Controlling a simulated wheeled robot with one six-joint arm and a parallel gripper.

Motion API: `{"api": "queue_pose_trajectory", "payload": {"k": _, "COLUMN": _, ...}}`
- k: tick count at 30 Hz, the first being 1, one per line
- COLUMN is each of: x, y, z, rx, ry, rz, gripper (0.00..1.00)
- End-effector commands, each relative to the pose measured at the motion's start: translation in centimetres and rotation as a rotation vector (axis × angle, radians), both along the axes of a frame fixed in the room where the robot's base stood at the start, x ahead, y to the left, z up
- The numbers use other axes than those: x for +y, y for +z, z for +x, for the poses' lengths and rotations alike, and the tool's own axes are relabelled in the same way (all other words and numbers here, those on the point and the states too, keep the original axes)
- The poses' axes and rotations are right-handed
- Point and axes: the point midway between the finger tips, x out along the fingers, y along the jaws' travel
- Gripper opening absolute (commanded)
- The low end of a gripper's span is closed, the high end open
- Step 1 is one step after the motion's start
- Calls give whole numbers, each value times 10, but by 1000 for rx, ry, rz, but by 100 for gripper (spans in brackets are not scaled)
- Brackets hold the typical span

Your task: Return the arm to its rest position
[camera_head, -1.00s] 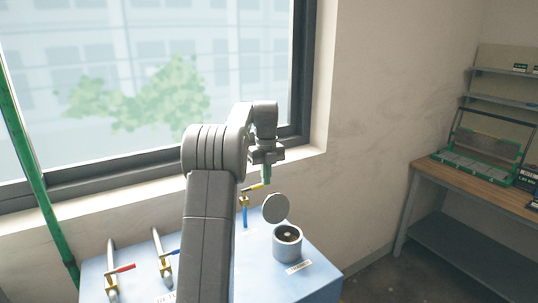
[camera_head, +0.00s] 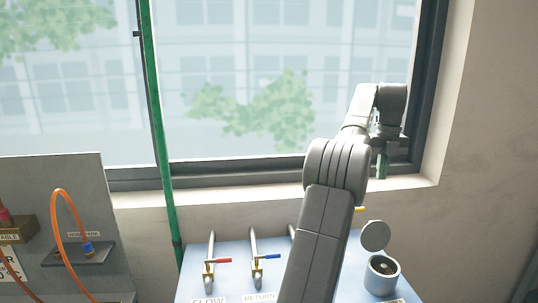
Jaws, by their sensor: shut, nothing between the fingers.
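My arm rises from the bottom of the head view, and my gripper (camera_head: 381,168) hangs at its end, pointing down in front of the window. The gripper is shut and empty, with greenish fingertips. It is in the air above the blue-topped bench (camera_head: 232,258), apart from everything on it. A grey round canister (camera_head: 381,278) with its lid (camera_head: 375,236) tipped up stands on the bench below and near the gripper.
A red-handled valve (camera_head: 212,262) and a blue-handled valve (camera_head: 255,258) stand on the bench left of my arm. A green pole (camera_head: 160,140) rises behind them. At left is a grey panel (camera_head: 70,180) with an orange hose (camera_head: 58,215). The window sill (camera_head: 420,182) runs behind.

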Motion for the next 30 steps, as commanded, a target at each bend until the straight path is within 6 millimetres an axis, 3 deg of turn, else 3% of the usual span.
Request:
{"api": "queue_pose_trajectory", "payload": {"k": 5, "x": 0, "y": -14, "z": 1, "rx": 3, "ry": 1, "rz": 3, "gripper": 0}}
{"api": "queue_pose_trajectory", "payload": {"k": 24, "x": 2, "y": -129, "z": 14, "rx": 11, "ry": 6, "rz": 15, "gripper": 0}}
{"api": "queue_pose_trajectory", "payload": {"k": 30, "x": 2, "y": -145, "z": 16, "rx": 11, "ry": 6, "rz": 16, "gripper": 0}}
